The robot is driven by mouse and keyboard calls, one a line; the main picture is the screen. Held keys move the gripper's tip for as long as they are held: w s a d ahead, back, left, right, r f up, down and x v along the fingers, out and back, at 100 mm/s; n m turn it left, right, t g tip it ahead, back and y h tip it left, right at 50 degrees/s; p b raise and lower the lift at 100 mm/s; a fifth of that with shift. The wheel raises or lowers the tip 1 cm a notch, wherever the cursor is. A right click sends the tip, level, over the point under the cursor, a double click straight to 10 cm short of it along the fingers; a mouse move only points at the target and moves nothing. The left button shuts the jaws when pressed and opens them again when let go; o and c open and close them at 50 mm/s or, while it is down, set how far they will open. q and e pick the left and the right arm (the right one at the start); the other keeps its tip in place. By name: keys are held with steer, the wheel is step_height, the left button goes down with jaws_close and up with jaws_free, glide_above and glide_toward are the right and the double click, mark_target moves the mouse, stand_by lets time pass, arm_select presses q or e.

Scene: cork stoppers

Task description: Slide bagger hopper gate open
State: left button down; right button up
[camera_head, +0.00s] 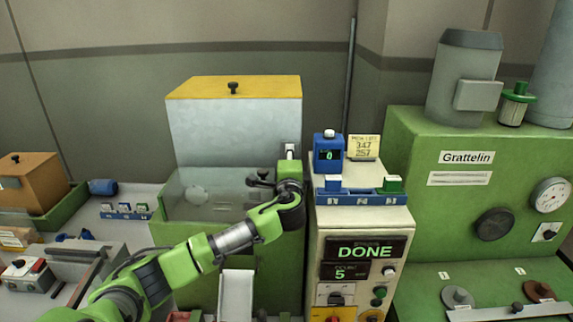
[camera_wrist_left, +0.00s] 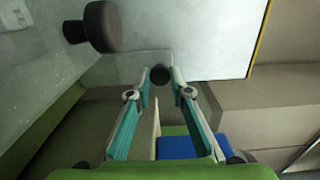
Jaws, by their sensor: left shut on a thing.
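The bagger hopper (camera_head: 235,130) is a grey metal box with a yellow lid, above a green-framed clear-fronted bin. My left arm reaches in from the lower left to the hopper's right side. My left gripper (camera_head: 290,156) is at the hopper's lower right edge. In the left wrist view, my left gripper (camera_wrist_left: 160,78) has its fingertips shut on a small dark round knob (camera_wrist_left: 160,73) in front of a pale grey plate (camera_wrist_left: 143,59). I cannot tell how far the gate is open. My right gripper is not in view.
A larger dark knob (camera_wrist_left: 103,26) stands close beside the left fingers. A pale control cabinet (camera_head: 325,230) with a "DONE" display, a blue counter (camera_head: 328,153) and a note (camera_head: 363,146) stands just right of the arm. A green Grattelin machine (camera_head: 410,160) stands further right.

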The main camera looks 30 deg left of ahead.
arm_select(q)
steer(key=shift+a+r, duration=0.15)
steer(key=shift+r, duration=0.35)
steer(key=c, duration=1.9)
jaws_free()
steer(key=shift+o, duration=0.4)
steer(key=shift+w, duration=0.15)
steer(key=v, duration=1.2)
steer(key=shift+f, duration=0.3)
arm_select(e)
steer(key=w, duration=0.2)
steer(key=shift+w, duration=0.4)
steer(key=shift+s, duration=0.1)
